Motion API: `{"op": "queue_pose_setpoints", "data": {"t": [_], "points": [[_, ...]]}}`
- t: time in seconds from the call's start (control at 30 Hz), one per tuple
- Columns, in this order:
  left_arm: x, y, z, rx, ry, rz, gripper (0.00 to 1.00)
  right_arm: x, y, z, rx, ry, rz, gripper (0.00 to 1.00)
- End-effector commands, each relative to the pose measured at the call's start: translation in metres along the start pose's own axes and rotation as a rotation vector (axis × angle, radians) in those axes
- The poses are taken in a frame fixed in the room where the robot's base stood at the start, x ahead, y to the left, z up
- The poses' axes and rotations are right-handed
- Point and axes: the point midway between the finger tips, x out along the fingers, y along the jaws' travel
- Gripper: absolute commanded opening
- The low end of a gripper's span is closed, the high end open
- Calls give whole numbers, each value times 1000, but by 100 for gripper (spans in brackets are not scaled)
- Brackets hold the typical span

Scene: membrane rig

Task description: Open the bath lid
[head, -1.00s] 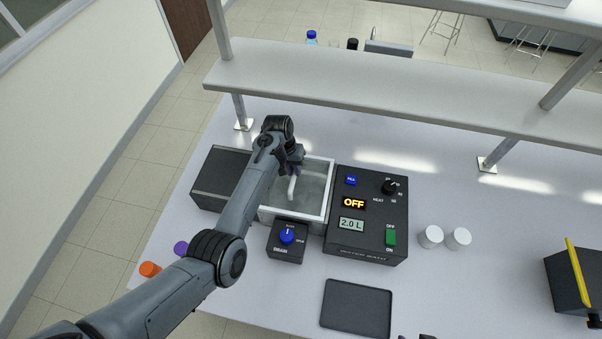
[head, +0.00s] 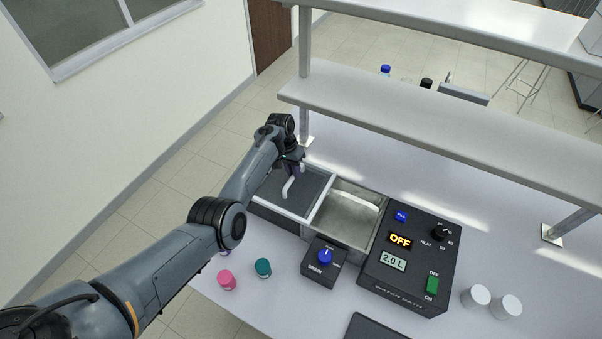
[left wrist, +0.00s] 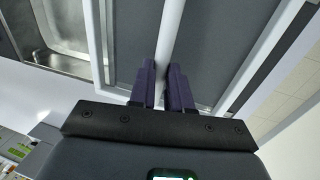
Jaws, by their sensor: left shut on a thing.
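The bath lid (head: 306,205) is a pale-framed, see-through panel with a white bar handle (head: 289,187). It lies to the left of the bath, over a dark box whose surface shows through it. The bath (head: 352,212) is a metal-lined basin, largely uncovered. My left gripper (head: 292,166) is shut on the handle. In the left wrist view its purple fingers (left wrist: 163,70) sit on either side of the white handle (left wrist: 171,30), with the open metal basin (left wrist: 68,28) at the upper left. My right gripper is out of view.
The black control panel (head: 415,268) reads OFF and 2.0 L. The drain box (head: 316,268) stands in front of the bath. Pink (head: 227,280) and teal (head: 263,267) caps stand at front left, two white ones at right. A shelf (head: 430,117) overhangs behind.

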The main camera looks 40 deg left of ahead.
Motion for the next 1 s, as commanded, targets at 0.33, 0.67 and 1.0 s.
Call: {"op": "queue_pose_setpoints", "data": {"t": [0.33,0.67,1.0], "points": [[1,0,0,0,0,0,21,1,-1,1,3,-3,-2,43],[1,0,0,1,1,0,43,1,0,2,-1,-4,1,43],[-10,0,0,0,1,0,43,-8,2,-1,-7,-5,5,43]]}}
